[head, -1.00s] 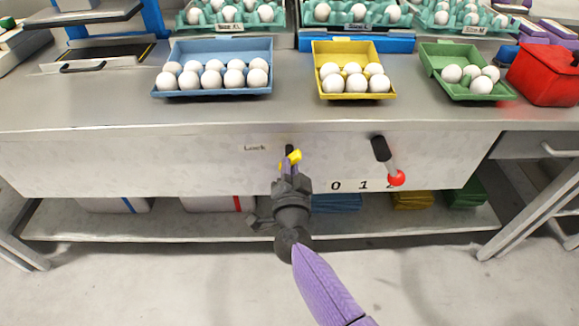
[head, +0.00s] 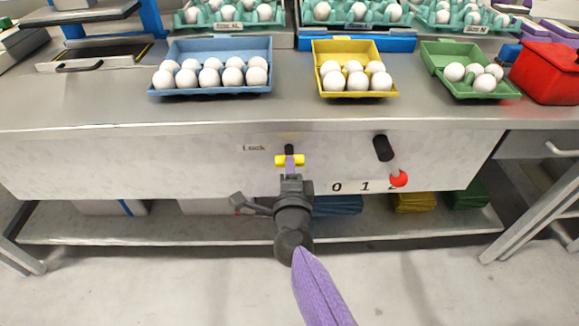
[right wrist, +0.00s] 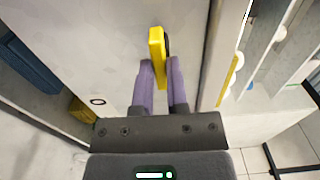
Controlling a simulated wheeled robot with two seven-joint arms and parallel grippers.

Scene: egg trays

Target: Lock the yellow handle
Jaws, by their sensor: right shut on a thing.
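The yellow handle (head: 281,160) is on the front panel of the steel table, just right of the printed word "Lock" (head: 254,148). It lies level across the panel in the head view. My right gripper (head: 290,168) reaches it from the front and is shut on it, partly covering its middle. In the right wrist view the yellow handle (right wrist: 156,45) stands between the two purple fingertips of the right gripper (right wrist: 161,75). My left gripper is not in view.
Blue (head: 210,93), yellow (head: 358,95) and green (head: 485,96) egg trays stand on the table. A red box (head: 545,75) is at the right.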

